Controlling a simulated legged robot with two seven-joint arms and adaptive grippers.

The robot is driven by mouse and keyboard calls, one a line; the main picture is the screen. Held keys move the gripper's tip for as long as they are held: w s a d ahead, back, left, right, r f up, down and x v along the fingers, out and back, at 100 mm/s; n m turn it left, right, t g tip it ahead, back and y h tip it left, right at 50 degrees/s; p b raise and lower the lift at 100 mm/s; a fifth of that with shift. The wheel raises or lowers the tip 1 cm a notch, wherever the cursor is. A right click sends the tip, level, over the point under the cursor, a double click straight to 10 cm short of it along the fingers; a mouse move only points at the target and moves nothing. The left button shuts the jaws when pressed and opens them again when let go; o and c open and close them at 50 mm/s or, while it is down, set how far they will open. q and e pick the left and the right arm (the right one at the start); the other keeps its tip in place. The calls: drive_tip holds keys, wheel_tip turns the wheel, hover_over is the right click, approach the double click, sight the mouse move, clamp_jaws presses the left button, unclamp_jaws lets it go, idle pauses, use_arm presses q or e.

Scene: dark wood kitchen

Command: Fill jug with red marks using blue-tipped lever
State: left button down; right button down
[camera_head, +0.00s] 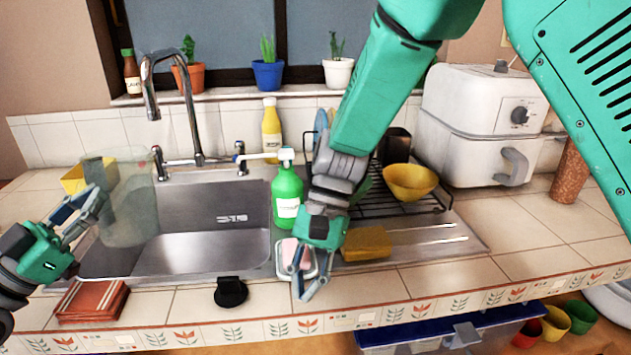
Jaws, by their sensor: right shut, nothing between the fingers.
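A see-through jug (132,205) is at the left end of the sink (215,255), in front of the tap spout (152,105). No red marks can be made out on it. My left gripper (88,203) is at the jug's left side, its fingers overlapping the jug's edge; whether they grip it is unclear. The blue-tipped lever (240,150) stands upright at the right of the tap; a red-tipped lever (157,155) stands at its left. My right gripper (302,288) is shut and empty at the counter's front, over the soap dish, apart from the levers. No water stream shows.
A green soap bottle (287,192) stands right of the sink, its white nozzle reaching toward the blue lever. A yellow bottle (271,130) stands behind. Dish rack (440,185), yellow bowl (410,180) and sponge (366,244) are to the right. Brown cloths (92,300) lie front left.

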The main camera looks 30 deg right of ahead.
sight(84, 179)
use_arm(q)
drive_tip(key=shift+a, duration=0.1)
use_arm(e)
drive_tip(key=s+d+f+n+g+h, duration=0.1)
drive_tip(key=s+f+g+h, duration=0.2)
drive_tip(key=s, duration=0.7)
drive_tip(key=s+d+f+n+g, duration=0.1)
drive_tip(key=s+f+n+g, duration=0.1)
drive_tip(key=s+f, duration=0.5)
drive_tip(key=s+d+f+n+g+h, duration=0.1)
drive_tip(key=s+d+f+g+h, duration=0.15)
drive_tip(key=s, duration=0.95)
use_arm(q)
drive_tip(key=shift+r, duration=0.25)
wheel_tip(84, 179, up, 5)
drive_tip(key=shift+r, duration=0.25)
use_arm(e)
drive_tip(key=w+d+f+n+t, duration=0.3)
drive_tip(key=w+f+t, duration=0.1)
drive_tip(key=f+t, duration=0.2)
drive_tip(key=w+d+f+n+t, duration=0.3)
drive_tip(key=w+d+f+t, duration=0.1)
drive_tip(key=f+t, duration=0.2)
drive_tip(key=shift+w+f, duration=0.4)
drive_tip(key=shift+f, duration=0.25)
